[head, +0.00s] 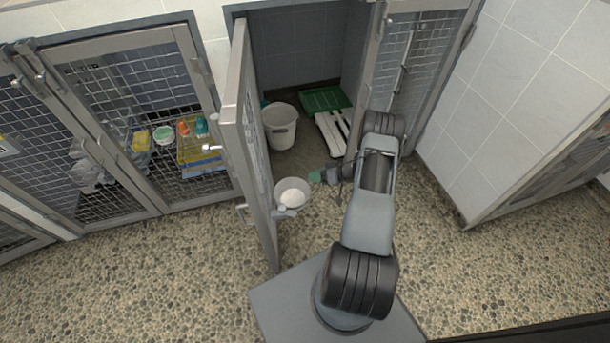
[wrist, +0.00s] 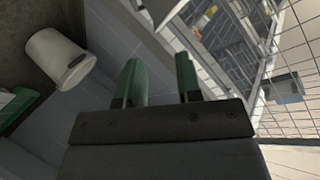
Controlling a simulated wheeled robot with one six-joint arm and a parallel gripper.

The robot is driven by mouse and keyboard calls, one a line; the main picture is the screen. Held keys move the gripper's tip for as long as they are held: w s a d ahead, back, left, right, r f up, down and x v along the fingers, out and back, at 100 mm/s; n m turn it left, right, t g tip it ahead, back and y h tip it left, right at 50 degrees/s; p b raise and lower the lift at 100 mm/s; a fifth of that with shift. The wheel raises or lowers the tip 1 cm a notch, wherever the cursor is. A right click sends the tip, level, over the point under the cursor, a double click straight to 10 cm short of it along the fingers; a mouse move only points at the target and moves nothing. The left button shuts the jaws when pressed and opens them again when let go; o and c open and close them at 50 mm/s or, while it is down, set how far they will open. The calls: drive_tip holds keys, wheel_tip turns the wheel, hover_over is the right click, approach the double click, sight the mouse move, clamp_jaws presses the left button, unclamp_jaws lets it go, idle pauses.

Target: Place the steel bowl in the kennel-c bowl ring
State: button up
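The steel bowl (head: 291,192) looks pale inside and sits upright at the inner side of the open kennel door (head: 252,150). It appears to rest in a ring holder (head: 287,211) on that door, though the bowl hides most of the ring. My gripper (head: 316,177) is just right of the bowl's rim, apparently apart from it. In the wrist view my gripper's green fingers (wrist: 159,75) stand apart with nothing between them. I cannot make out the bowl clearly in the wrist view.
Inside the open kennel stand a white bucket (head: 281,125), also in the wrist view (wrist: 60,58), and a green and white slatted item (head: 327,115). Closed mesh kennels stand at left, one holding a yellow crate (head: 200,155). Pebbled floor (head: 150,270) is clear at left.

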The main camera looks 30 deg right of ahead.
drive_tip(key=v, duration=0.5)
drive_tip(key=w+d+r+t+h, duration=0.1)
drive_tip(key=w+d+r+h, duration=0.1)
drive_tip(key=w+r+h, duration=0.5)
drive_tip(key=w+a+r+m+h, duration=0.1)
drive_tip(key=w+r+h, duration=0.15)
drive_tip(key=r, duration=0.55)
drive_tip(key=w+a+r+h, duration=0.1)
drive_tip(key=a+r+h, duration=0.15)
drive_tip(key=r, duration=0.55)
drive_tip(key=s+a+r+m+g+h, duration=0.2)
drive_tip(key=s+a+r, duration=0.5)
drive_tip(key=s+r, duration=0.15)
drive_tip(key=s+a+g+y, duration=0.1)
drive_tip(key=s+a+g, duration=0.1)
drive_tip(key=s+a, duration=0.4)
drive_tip(key=s+a+g+y, duration=0.2)
drive_tip(key=s+a, duration=0.4)
drive_tip(key=s, duration=0.5)
drive_tip(key=shift+a+r+g+p, duration=0.25)
drive_tip(key=shift+r+g+p, duration=0.15)
drive_tip(key=shift+s, duration=0.15)
